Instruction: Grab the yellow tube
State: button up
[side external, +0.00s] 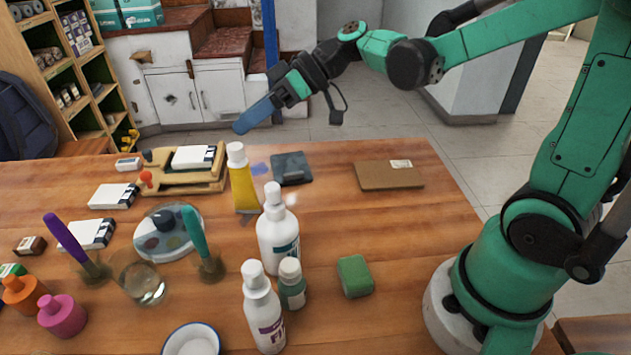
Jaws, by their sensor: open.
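The yellow tube (242,188) stands upright on its white cap's opposite end, cap up, near the far side of the wooden table in the side external view. My gripper (240,126) is above the table's far edge, close to the tube's white cap in the picture and apparently above or behind it. Its blue fingers point down and to the left. They overlap in this view, so the gap between them is hidden. Nothing shows held in them.
A wooden rack with white boxes (184,178) stands just left of the tube. A dark flat item (291,168) lies to its right. White bottles (278,235) stand in front. A brown board (389,175) and green block (355,276) lie right, with clear table around them.

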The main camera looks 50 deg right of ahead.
aim_at(242, 155)
notch_tip(242, 155, down, 8)
jog(key=w+d+n+t+y, duration=0.1)
jog(key=w+d+n+y, duration=0.1)
jog(key=n+y, duration=0.4)
jog(key=shift+w+x, duration=0.1)
jog(key=shift+x, duration=1.3)
jog(key=shift+w+x, duration=0.15)
jog(key=shift+x, duration=1.25)
jog(key=shift+d+r, duration=0.1)
jog(key=shift+r, duration=0.05)
grip_shut()
